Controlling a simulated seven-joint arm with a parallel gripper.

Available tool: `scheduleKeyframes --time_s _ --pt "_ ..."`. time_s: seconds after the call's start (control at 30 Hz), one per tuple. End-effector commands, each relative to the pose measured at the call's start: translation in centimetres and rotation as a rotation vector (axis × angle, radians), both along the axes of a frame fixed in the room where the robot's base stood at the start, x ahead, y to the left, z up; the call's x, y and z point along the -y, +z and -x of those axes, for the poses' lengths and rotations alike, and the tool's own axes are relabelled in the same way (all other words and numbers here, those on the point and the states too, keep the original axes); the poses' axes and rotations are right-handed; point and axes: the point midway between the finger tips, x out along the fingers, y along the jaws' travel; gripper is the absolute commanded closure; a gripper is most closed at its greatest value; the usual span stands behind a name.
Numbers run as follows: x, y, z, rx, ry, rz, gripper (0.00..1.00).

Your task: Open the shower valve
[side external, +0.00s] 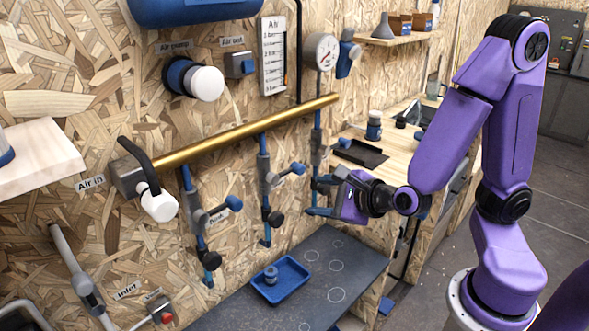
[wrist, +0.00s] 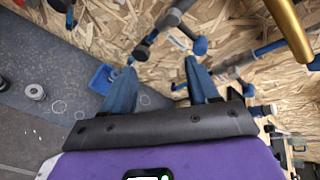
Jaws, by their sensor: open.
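Three drop pipes with blue and grey valves hang from the brass pipe (side external: 235,127) on the wall: a left valve (side external: 215,212), a middle valve (side external: 285,174) and a right one by my gripper. I cannot read a label that marks one as the shower valve. My gripper (side external: 322,197) is open and empty at the right drop pipe (side external: 316,150), partly hiding its valve. In the wrist view my gripper (wrist: 160,72) has its two blue fingers spread, with blue and grey valve parts (wrist: 142,50) beyond them. Contact cannot be told.
A blue tray (side external: 281,280) holding a small part sits on the dark bench (side external: 235,303) below, and also shows in the wrist view (wrist: 102,79). A gauge (side external: 321,51) is above the right pipe. A black lever (side external: 137,160) and wooden shelf (side external: 35,158) are at left.

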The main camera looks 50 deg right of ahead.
Motion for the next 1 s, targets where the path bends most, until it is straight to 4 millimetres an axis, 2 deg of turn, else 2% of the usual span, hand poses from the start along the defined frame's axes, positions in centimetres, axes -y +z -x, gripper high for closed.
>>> scheduleKeyframes --time_s 0.1,0.23,0.47,1.0 --pt "2.7 0.5 -0.3 0.081 -0.168 -0.066 0.40" --pt "4.2 1.0 -0.3 0.138 -0.258 -0.104 0.40" --pt "4.6 0.9 -1.1 0.151 -0.278 -0.113 0.40" --pt "5.7 -0.4 -5.3 0.149 -0.274 -0.111 0.40"
